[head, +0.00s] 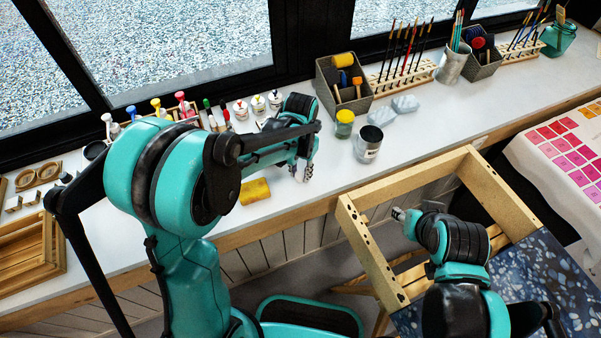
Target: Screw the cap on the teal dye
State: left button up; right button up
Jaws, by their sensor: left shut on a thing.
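My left gripper (302,173) points down over the white counter, to the right of the yellow sponge. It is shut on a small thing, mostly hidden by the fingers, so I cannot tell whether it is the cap. I cannot pick out the teal dye; my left arm covers part of the counter. Small white labelled bottles (258,105) stand behind the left gripper near the window. My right gripper (399,214) is low over the wooden frame, away from the counter items; its fingers are too small to read.
A yellow sponge (255,191) lies near the counter's front edge. A yellow-green jar (344,124) and a metal can (368,144) stand right of my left gripper. A grey tool box (342,85) is behind them. A wooden frame (365,255) stands in front of the counter.

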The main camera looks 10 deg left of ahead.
aim_at(301, 174)
pick_arm(q)
notch_tip(301, 174, up, 4)
jog(key=shift+f+p, duration=0.25)
jog(key=shift+p, duration=0.45)
jog(key=w+d+r+p, duration=0.3)
jog(key=w+d+r, duration=0.3)
jog(key=w+d, duration=0.1)
jog(key=shift+w+d, duration=0.4)
jog(key=shift+w, duration=0.45)
pick_arm(e)
notch_tip(301, 174, up, 5)
jog(key=shift+f, duration=0.1)
